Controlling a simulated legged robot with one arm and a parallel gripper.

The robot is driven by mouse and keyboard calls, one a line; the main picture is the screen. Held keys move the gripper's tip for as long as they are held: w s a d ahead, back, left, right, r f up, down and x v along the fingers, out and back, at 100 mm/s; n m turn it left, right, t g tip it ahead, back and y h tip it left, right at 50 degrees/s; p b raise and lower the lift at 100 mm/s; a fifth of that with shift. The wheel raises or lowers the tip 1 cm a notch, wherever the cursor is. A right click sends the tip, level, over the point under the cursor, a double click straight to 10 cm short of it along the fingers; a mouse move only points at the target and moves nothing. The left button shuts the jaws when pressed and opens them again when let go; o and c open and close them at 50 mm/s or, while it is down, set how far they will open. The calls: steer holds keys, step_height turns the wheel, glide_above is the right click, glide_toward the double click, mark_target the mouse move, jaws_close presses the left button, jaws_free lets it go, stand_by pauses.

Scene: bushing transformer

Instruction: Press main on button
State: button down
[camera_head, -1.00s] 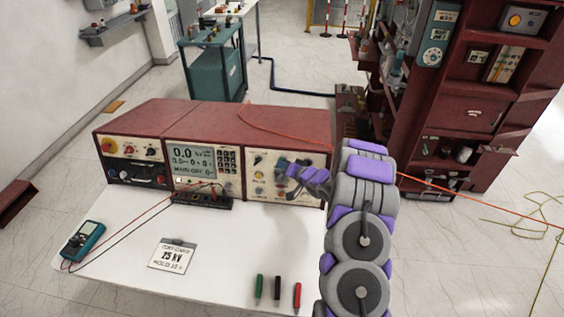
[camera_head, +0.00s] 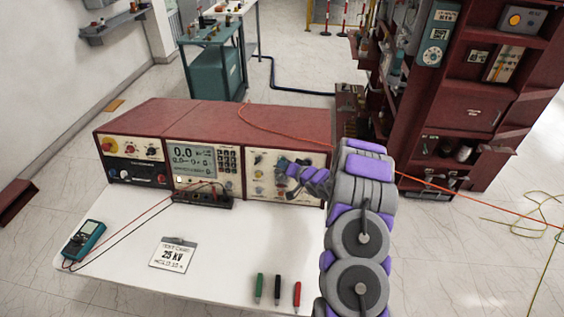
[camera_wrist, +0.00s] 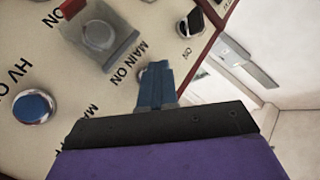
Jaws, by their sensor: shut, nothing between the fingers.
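The control panel (camera_head: 285,160) is the cream right-hand face of the red console. In the wrist view it fills the upper left, tilted, with a "MAIN ON" label (camera_wrist: 130,62) printed on it. My gripper (camera_wrist: 155,72) is shut and empty, its blue-grey fingertips against or just in front of the panel beside that label. I cannot tell whether they touch. No main on button shows clearly; the fingers may hide it. In the head view my gripper (camera_head: 281,166) is at the panel's middle, small and partly hidden by my arm.
A grey control under a clear-looking cover (camera_wrist: 98,36) and a blue round button (camera_wrist: 33,107) near an "HV O" label flank the fingers.

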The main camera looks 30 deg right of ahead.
steer(key=shift+s+a+r, duration=0.2)
steer(key=shift+s+a, duration=0.2)
steer(key=shift+s, duration=0.2)
steer(key=s+a, duration=0.1)
steer(key=s, duration=0.1)
steer(key=s+a+r, duration=0.1)
steer(key=s, duration=0.1)
steer(key=shift+a+r, duration=0.1)
steer(key=shift+a, duration=0.25)
